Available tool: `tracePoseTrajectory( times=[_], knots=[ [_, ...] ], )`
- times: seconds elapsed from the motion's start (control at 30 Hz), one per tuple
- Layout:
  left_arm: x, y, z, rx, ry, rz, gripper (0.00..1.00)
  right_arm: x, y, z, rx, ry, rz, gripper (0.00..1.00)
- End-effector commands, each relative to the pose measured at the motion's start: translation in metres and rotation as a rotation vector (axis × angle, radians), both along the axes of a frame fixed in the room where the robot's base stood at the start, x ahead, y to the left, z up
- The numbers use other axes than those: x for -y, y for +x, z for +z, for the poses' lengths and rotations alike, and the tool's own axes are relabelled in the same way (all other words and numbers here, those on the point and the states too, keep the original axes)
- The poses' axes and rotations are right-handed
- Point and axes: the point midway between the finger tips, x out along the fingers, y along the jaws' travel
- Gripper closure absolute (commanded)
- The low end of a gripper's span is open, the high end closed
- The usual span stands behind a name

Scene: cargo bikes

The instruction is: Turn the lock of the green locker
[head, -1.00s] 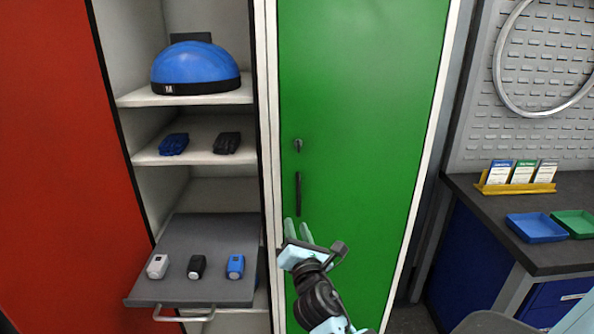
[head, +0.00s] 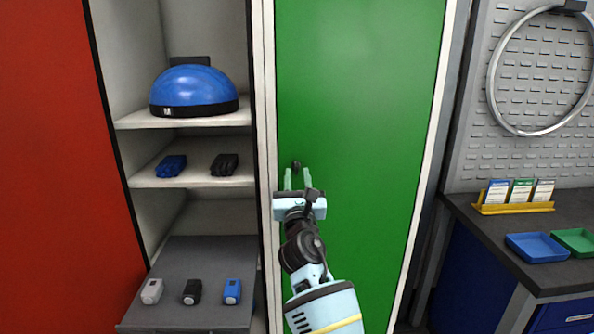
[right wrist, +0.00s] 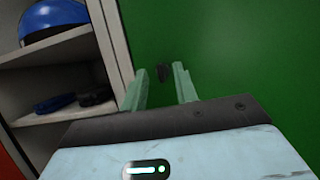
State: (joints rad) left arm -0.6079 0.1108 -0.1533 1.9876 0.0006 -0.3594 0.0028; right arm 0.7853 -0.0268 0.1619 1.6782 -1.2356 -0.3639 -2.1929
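The green locker door (head: 375,110) is shut, in the middle of the head view. Its small dark lock (head: 296,166) sits near the door's left edge. My right gripper (head: 297,180) is open, its two fingers pointing at the lock from just below it in the head view. In the right wrist view the lock (right wrist: 163,73) shows between the open fingertips (right wrist: 158,80); I cannot tell whether they touch it. The door's handle is hidden behind my right gripper and arm. My left gripper is not in view.
Left of the door, an open locker holds a blue helmet (head: 192,88), blue gloves (head: 171,166), black gloves (head: 224,164) and a pulled-out grey shelf (head: 205,260) with small lights. A red door (head: 55,170) stands far left. A workbench (head: 515,215) with trays stands right.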

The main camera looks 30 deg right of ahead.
Motion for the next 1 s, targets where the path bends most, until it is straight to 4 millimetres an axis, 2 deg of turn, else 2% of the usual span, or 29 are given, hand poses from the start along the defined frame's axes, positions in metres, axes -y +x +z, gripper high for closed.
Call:
tracePoseTrajectory(
  times=[0.2,0.57,0.8,1.0],
  knots=[
    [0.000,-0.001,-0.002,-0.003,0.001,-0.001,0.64,0.011,0.019,0.008,-0.001,0.001,0.000,0.71],
    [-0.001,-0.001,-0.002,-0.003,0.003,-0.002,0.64,0.014,0.023,0.010,-0.001,0.001,0.000,0.71],
    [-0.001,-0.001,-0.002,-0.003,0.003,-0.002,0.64,0.014,0.023,0.010,-0.001,0.001,0.000,1.00],
    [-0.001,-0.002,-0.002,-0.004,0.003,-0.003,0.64,0.014,0.023,0.010,0.000,0.001,0.000,1.00]
  ],
)
